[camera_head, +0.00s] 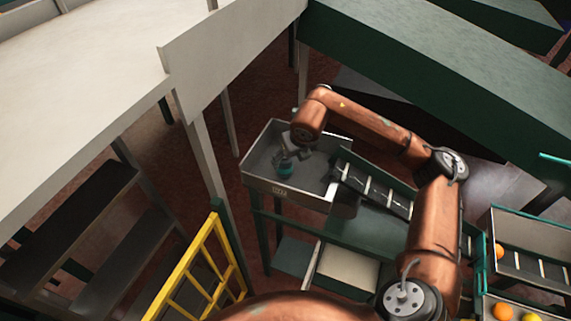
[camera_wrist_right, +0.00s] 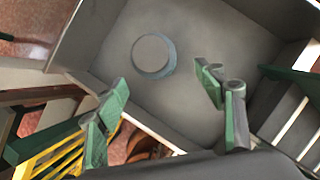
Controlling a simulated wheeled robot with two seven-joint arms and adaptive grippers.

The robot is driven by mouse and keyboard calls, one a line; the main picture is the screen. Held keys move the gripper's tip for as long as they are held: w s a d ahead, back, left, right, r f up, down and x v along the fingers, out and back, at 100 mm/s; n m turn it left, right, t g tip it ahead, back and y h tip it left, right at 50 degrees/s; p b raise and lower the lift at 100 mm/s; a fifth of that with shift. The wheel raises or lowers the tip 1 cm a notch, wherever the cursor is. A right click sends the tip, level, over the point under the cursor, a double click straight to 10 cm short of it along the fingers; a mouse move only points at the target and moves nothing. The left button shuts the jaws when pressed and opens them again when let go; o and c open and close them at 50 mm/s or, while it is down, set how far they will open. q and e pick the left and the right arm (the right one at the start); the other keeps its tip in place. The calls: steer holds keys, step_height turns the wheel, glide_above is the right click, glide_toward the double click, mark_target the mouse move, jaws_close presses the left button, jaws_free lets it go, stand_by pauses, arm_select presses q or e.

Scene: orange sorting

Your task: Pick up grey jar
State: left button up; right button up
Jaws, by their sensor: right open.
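The grey jar (camera_wrist_right: 151,54) stands in a grey metal tray (camera_wrist_right: 190,25), seen from above in the right wrist view with its round pale top and bluish side. My right gripper (camera_wrist_right: 160,80) is open, with its green fingers spread apart. The jar lies just beyond the fingertips, between their lines, and is not gripped. In the head view my right gripper (camera_head: 286,164) reaches down into the tray (camera_head: 310,193). There I cannot clearly tell the jar from the teal fingers. My left gripper is not in view.
A sloped conveyor (camera_head: 375,186) meets the tray's right side. Bins with oranges (camera_head: 502,312) stand at the lower right. A yellow railing (camera_head: 195,270) and a pale table (camera_head: 80,90) are on the left. A dark green surface (camera_head: 440,70) is behind. The tray floor around the jar is clear.

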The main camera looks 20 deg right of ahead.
mark_target(285, 161)
steer(key=w+f, duration=0.3)
steer(key=shift+a+f, duration=0.2)
steer(key=shift+a, duration=0.05)
steer(key=shift+w+f, duration=0.7)
steer(key=shift+w, duration=0.1)
steer(key=shift+s+d+r, duration=0.15)
steer(key=shift+s+r, duration=0.15)
steer(key=shift+s, duration=0.25)
steer(key=shift+c, duration=0.4)
steer(key=shift+s+r, duration=0.1)
steer(key=shift+s, duration=0.1)
steer(key=shift+c, duration=0.7)
steer(key=shift+w+f, duration=0.3)
steer(key=shift+w, duration=0.2)
steer(key=c, duration=0.5)
steer(key=shift+s+r, duration=0.1)
steer(key=shift+s, duration=0.1)
steer(key=shift+c, duration=0.7)
steer(key=shift+s+r, duration=0.1)
steer(key=shift+c, duration=0.8)
steer(key=shift+w, duration=0.2)
steer(key=c, duration=0.3)
steer(key=shift+s, duration=0.1)
steer(key=shift+c, duration=0.4)
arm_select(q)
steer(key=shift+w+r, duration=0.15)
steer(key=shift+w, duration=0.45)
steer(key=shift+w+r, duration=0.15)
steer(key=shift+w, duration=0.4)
